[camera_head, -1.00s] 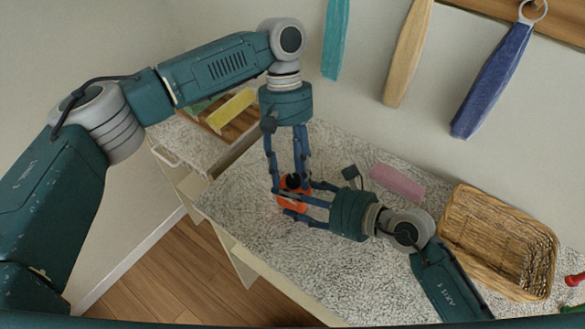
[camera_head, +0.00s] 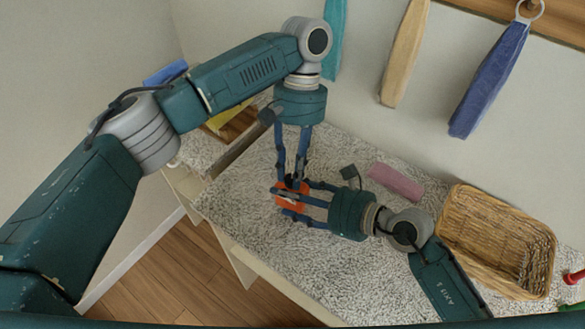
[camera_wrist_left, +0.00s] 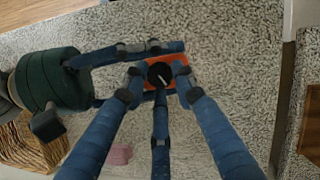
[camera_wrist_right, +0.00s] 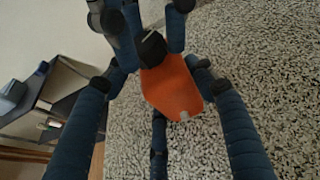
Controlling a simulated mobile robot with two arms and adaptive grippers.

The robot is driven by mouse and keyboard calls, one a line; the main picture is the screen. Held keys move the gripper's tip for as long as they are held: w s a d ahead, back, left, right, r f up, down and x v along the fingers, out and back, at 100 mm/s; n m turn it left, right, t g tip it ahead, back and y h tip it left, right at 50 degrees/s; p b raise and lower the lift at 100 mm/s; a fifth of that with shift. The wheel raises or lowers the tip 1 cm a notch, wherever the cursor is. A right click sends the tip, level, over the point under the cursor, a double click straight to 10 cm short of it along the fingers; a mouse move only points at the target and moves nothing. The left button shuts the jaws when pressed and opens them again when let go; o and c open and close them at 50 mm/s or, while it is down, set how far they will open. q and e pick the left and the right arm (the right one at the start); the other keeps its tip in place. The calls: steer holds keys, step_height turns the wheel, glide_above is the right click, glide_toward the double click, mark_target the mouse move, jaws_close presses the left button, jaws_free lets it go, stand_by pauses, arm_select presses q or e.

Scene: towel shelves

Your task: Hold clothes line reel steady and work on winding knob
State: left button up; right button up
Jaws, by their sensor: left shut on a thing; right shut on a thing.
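The orange clothes line reel (camera_head: 290,198) is at the left part of the speckled counter, between my two grippers. Its dark winding knob (camera_wrist_left: 160,74) shows on top in the left wrist view, with a pale mark on it. My left gripper (camera_head: 292,182) comes down from above and is shut on the knob. My right gripper (camera_head: 284,203) reaches in from the right and is shut on the reel's orange body, which shows in the right wrist view (camera_wrist_right: 174,88). My fingers cover part of the reel in the head view.
A wicker basket (camera_head: 452,240) and a pink folded towel (camera_head: 396,182) are on the speckled counter (camera_head: 345,285) to the right. Teal, tan (camera_head: 405,55) and blue (camera_head: 490,80) towels hang on the wall behind. The counter's front left is clear.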

arm_select(q)
steer(key=shift+a, duration=0.2)
steer(key=o, duration=1.1)
steer(key=shift+o, duration=0.2)
steer(key=shift+d, duration=0.1)
